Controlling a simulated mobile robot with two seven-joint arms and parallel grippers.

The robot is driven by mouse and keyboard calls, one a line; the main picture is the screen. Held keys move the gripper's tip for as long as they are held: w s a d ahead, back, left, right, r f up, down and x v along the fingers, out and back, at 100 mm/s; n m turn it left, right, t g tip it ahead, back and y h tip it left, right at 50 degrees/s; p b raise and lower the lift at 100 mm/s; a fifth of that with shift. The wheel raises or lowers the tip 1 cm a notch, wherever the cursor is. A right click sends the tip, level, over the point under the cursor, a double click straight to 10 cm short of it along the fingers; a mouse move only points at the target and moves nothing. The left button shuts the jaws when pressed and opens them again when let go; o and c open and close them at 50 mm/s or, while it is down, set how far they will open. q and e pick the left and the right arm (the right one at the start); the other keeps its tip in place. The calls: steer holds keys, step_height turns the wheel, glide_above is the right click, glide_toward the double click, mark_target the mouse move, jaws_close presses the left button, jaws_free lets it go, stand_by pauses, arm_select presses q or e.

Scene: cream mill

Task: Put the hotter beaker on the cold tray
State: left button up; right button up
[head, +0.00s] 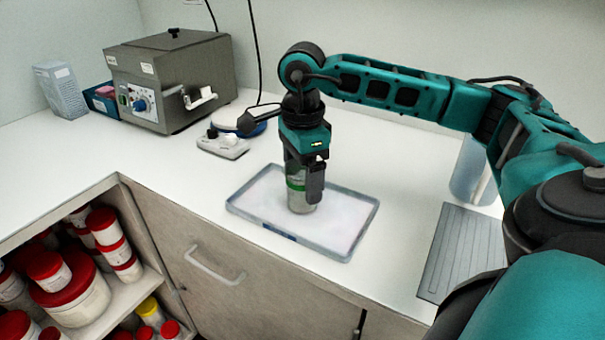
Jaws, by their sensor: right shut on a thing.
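My right gripper (306,178) points down and is shut on a beaker (299,203), a grey cylinder with a green band. The gripper's fingers cover part of the beaker's upper side. The beaker is upright over the middle of the tray (343,240), a shallow, pale tray with a blue-grey rim on the white counter. The beaker's base appears at the tray's surface; whether its weight rests there I cannot tell. No second beaker can be made out. My left gripper is not in view.
A grey water bath box (170,82) stands at the back left, with a small white device (222,145) in front. A grey ribbed mat (462,252) and a clear container (470,172) are at the right. Shelves of red-lidded jars (72,285) are below left.

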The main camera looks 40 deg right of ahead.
steer(key=shift+f, duration=0.1)
steer(key=o, duration=1)
steer(key=shift+c, duration=0.2)
steer(key=shift+r, duration=0.4)
step_height(320, 180, up, 12)
steer(key=p, duration=0.1)
steer(key=shift+f+p, duration=0.25)
steer(key=shift+p, duration=0.1)
